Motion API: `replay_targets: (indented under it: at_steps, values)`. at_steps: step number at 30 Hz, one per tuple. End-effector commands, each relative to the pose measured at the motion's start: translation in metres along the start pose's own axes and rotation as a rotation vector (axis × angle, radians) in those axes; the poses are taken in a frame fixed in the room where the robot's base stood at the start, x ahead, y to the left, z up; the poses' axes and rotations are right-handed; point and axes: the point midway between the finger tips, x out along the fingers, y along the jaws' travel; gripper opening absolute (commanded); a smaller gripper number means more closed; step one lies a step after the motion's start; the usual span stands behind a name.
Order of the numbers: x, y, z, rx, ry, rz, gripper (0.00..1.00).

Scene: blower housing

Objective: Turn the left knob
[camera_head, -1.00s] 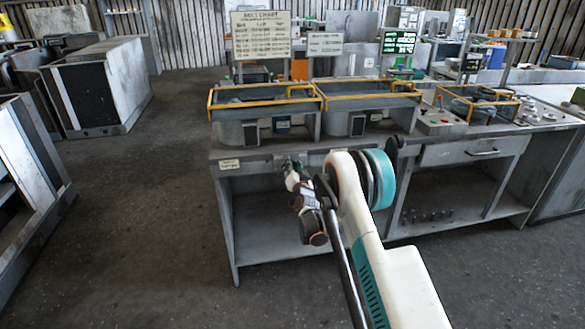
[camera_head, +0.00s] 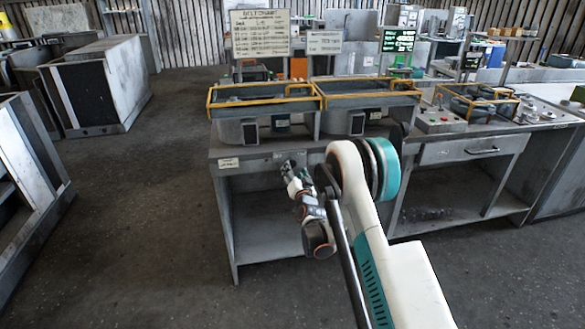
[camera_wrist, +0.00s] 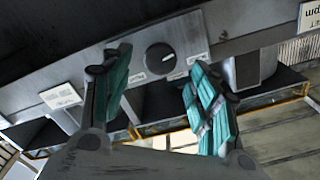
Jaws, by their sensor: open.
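A black round knob (camera_wrist: 160,58) with a light pointer mark sits on a grey plate on the bench's front panel in the wrist view. Small white labels lie on both sides of it. My gripper (camera_wrist: 158,72) is open, with one teal finger on each side of the knob in the picture. I cannot tell whether either finger touches it. In the head view my gripper (camera_head: 288,170) is at the front edge of the left bench (camera_head: 238,165), and the knob is not clearly visible there.
Yellow-railed trays (camera_head: 262,100) stand on the bench top, with a chart board (camera_head: 261,34) behind. A white label (camera_head: 229,163) is at the bench's left front corner. Below is an open shelf (camera_head: 265,232). The floor (camera_head: 140,220) to the left is clear.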

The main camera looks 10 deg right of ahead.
Motion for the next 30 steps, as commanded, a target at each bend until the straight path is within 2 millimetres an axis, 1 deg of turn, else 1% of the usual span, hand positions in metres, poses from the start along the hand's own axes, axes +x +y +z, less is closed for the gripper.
replay_targets:
  at_steps: [1,6,9,12,16,25,28,30]
  values:
    - [-0.012,0.000,-0.001,0.000,0.000,0.000,0.55]
    - [-0.044,0.000,0.000,0.000,0.000,0.000,0.55]
    - [-0.057,0.000,0.000,0.000,0.000,0.000,0.55]
    - [-0.065,0.000,0.000,0.000,0.000,0.000,0.55]
    - [-0.070,0.000,0.000,0.000,0.000,0.000,0.55]
    - [-0.070,-0.001,-0.001,0.000,-0.001,0.000,0.55]
    - [-0.070,-0.006,-0.007,-0.007,-0.012,0.001,0.55]
    - [-0.071,-0.014,-0.016,-0.019,-0.029,0.003,0.55]
